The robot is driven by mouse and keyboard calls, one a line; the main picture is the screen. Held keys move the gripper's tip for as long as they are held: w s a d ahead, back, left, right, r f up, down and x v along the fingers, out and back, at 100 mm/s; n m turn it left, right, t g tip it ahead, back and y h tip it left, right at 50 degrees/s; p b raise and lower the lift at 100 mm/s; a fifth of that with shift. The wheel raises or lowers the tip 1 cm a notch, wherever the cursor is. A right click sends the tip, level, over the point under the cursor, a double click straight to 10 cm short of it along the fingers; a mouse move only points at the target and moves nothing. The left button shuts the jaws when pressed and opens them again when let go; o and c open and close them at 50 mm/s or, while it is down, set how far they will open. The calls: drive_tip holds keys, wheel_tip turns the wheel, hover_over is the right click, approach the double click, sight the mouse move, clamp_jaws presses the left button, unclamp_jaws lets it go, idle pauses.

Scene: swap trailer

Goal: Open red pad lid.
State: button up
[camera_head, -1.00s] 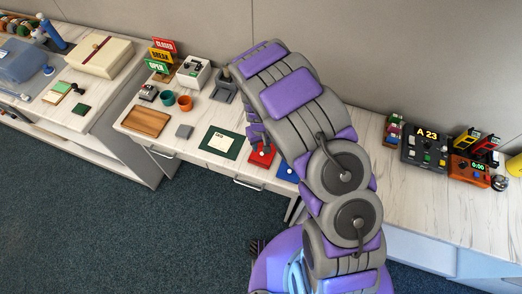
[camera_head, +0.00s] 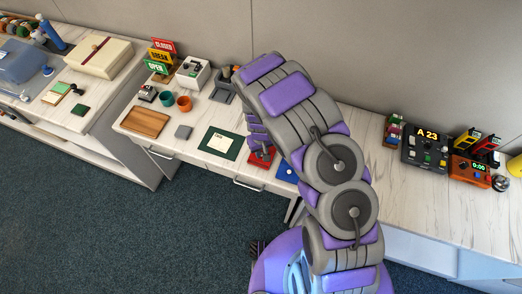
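A red pad (camera_head: 263,157) lies on the white desk, right of the dark green pad with a white paper. My arm partly covers it, and I cannot tell whether its lid is open. A blue pad (camera_head: 287,171) lies just right of it, also partly covered. My gripper (camera_head: 258,143) shows as purple and grey parts beside the arm, right over or at the red pad. Its fingertips are small and partly hidden, so I cannot tell whether it is open or touching the pad.
A grey stand (camera_head: 222,91) is behind. Control boxes (camera_head: 425,148) stand at right. The desk between arm and boxes is mostly clear.

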clamp_jaws()
drive_tip(key=shift+w+d, duration=0.3)
drive_tip(key=shift+w, duration=0.4)
drive_tip(key=shift+w+d, duration=0.3)
drive_tip(key=shift+w, duration=0.35)
drive_tip(key=shift+w+d, duration=0.3)
drive_tip(key=shift+w, duration=0.4)
drive_tip(key=shift+o, duration=2.2)
unclamp_jaws()
drive_tip(key=shift+r, duration=0.15)
wheel_tip(320, 180, up, 17)
drive_tip(key=p, duration=0.1)
